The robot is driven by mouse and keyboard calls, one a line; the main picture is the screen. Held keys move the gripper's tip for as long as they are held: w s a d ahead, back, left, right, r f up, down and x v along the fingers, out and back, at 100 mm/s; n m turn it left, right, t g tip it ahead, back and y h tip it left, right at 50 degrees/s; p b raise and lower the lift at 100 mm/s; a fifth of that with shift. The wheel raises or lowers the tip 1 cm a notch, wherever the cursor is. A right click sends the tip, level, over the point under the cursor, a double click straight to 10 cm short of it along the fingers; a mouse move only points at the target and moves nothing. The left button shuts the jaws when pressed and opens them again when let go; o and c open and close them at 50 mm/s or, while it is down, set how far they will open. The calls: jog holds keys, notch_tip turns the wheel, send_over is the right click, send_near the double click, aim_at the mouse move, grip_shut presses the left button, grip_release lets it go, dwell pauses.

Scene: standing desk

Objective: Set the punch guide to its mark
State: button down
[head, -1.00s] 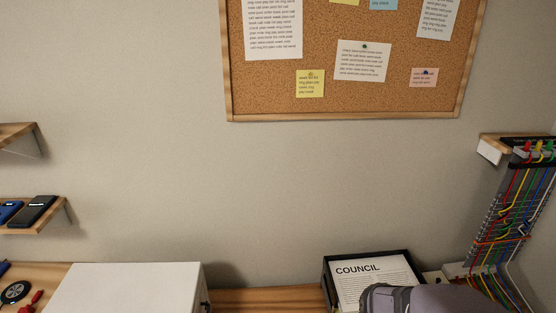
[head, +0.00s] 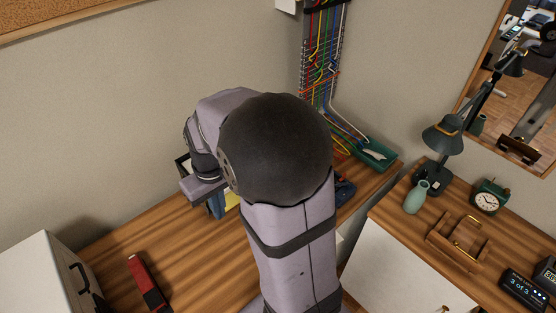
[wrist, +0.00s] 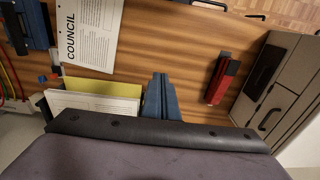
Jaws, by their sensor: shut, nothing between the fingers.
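A dark blue device (wrist: 30,25), which looks like the hole punch, lies at the upper left edge of the wrist view, partly cut off. In the head view a dark blue piece (head: 344,190) shows behind my arm, mostly hidden. I cannot make out the guide or its mark. My gripper (wrist: 160,78) has its blue fingers together and empty above the wooden desk, to the right of the punch and apart from it. In the head view its fingers (head: 217,207) show left of my arm. A sheet headed COUNCIL (wrist: 92,32) lies between punch and gripper.
A red and black tool (wrist: 221,78) lies on the desk right of my gripper, beside a white cabinet (head: 45,275). Yellow and white papers (wrist: 95,100) stand close left of my fingers. Cables (head: 322,60) hang on the wall, above a green tray (head: 375,153). Bare desk (head: 160,235) shows.

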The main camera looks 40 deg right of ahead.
jog(key=w+d+f+t+b, duration=0.1)
jog(key=w+d+f+b, duration=0.2)
jog(key=w+d, duration=0.45)
jog(key=w+d+f+b, duration=0.3)
jog(key=w+d+f, duration=0.15)
jog(key=d, duration=0.65)
jog(key=d+f+t+b, duration=0.1)
jog(key=d+f+b, duration=0.25)
jog(key=d, duration=0.75)
jog(key=d+f+t+b, duration=0.1)
jog(key=d+f+b, duration=0.25)
jog(key=d, duration=0.75)
jog(key=shift+w+a+f+p, duration=0.4)
jog(key=shift+w+f, duration=0.45)
jog(key=shift+f, duration=0.8)
jog(key=shift+w+a+f+p, duration=0.4)
jog(key=shift+w+f, duration=0.5)
jog(key=shift+f, duration=0.7)
jog(key=shift+w+a+f+p, duration=0.4)
jog(key=shift+w+f, duration=0.45)
jog(key=shift+f, duration=0.8)
jog(key=shift+d, duration=0.1)
jog(key=shift+s, duration=0.15)
